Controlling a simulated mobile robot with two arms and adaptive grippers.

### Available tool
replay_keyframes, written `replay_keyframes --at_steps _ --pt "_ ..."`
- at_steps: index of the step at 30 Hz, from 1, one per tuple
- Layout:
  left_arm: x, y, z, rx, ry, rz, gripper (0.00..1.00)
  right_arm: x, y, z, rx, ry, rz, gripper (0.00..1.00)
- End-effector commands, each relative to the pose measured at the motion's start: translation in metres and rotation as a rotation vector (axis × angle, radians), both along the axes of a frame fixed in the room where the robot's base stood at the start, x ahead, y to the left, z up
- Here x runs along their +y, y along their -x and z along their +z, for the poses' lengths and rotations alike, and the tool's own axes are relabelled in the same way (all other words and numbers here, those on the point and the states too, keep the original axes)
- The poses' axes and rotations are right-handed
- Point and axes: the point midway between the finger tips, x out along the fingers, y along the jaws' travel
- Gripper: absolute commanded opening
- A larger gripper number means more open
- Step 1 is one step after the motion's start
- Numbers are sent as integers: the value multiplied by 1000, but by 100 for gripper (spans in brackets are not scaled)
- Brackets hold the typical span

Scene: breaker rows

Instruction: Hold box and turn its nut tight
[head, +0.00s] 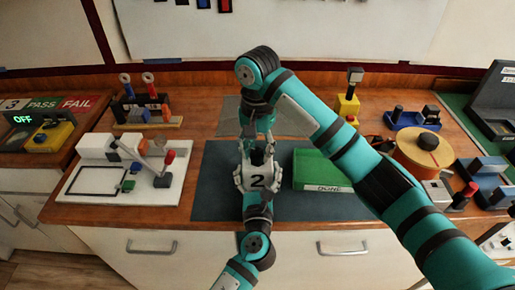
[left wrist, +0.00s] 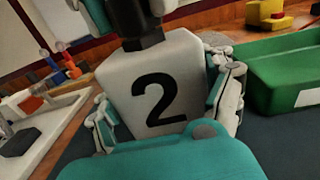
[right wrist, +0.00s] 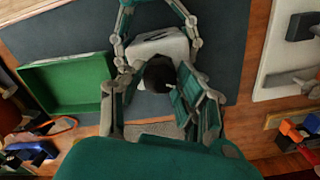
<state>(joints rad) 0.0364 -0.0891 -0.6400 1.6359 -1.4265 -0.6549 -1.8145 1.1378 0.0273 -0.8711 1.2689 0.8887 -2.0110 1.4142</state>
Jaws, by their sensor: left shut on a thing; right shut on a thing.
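The light grey box with a black "2" (head: 258,183) stands upright over the dark mat, in the middle of the head view. My left gripper (head: 256,177) is shut on it, one finger on each side; the box front fills the middle of the left wrist view (left wrist: 155,85). The nut is the dark round piece on top of the box (right wrist: 160,74); its dark side also shows in the left wrist view (left wrist: 140,44). My right gripper (right wrist: 158,88) comes from above and is shut on the nut. Its fingertips are partly hidden in the head view.
A green bin labelled "DONE" (head: 318,170) stands on the mat (head: 215,200) just right of the box. A white board with small parts (head: 90,198) lies to the left. A yellow-orange reel (head: 420,148) and other fixtures stand to the right.

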Motion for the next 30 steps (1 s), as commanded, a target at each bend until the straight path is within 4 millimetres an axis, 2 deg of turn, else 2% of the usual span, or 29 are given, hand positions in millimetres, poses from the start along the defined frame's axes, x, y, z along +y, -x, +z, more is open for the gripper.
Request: replay_keyframes --at_steps 9,27,28,30 --pt "0 0 1 -2 0 0 26 -1 -2 1 -4 0 -142 1" --pt "0 0 1 -2 1 0 26 -1 -2 1 -5 1 -175 1" --pt "0 0 1 -2 1 0 26 -1 -2 1 -5 1 -175 37" --pt "0 0 1 -2 1 0 26 -1 -1 1 -4 1 -175 47"
